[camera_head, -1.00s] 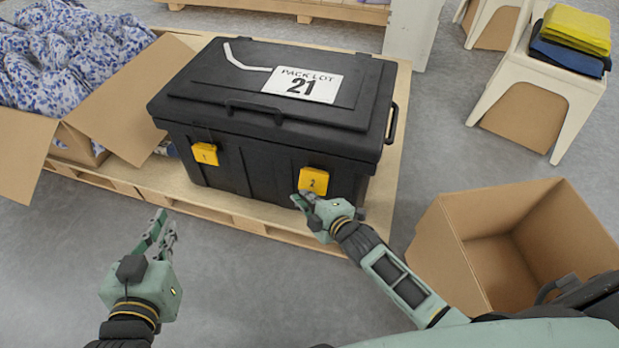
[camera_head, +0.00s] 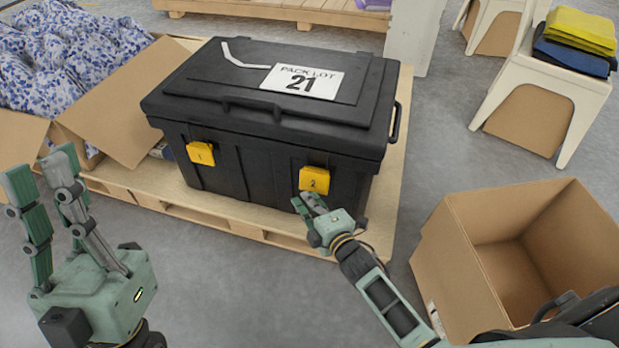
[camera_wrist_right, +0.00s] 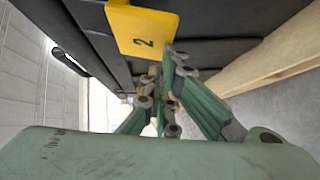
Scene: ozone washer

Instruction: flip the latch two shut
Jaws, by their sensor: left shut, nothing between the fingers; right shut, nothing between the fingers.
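A black case (camera_head: 262,128) with a closed lid stands on a wooden pallet. Yellow latch two (camera_head: 314,180) is on its front at the right, and yellow latch one (camera_head: 201,153) at the left. My right gripper (camera_head: 308,200) is shut and empty, its fingertips just below latch two's lower edge. In the right wrist view, latch two (camera_wrist_right: 141,30) hangs above the fingers (camera_wrist_right: 168,90); whether they touch cannot be told. The latch seems slightly tilted out from the case. My left gripper (camera_head: 42,185) is shut and empty, raised at the left, away from the case.
The pallet's edge (camera_head: 215,215) runs along the case's front. An open, empty cardboard box (camera_head: 470,260) stands at the right. A box flap (camera_head: 125,105) and blue-patterned cloth bags (camera_head: 70,45) are at the left. A white stool (camera_head: 540,85) with folded cloths stands behind.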

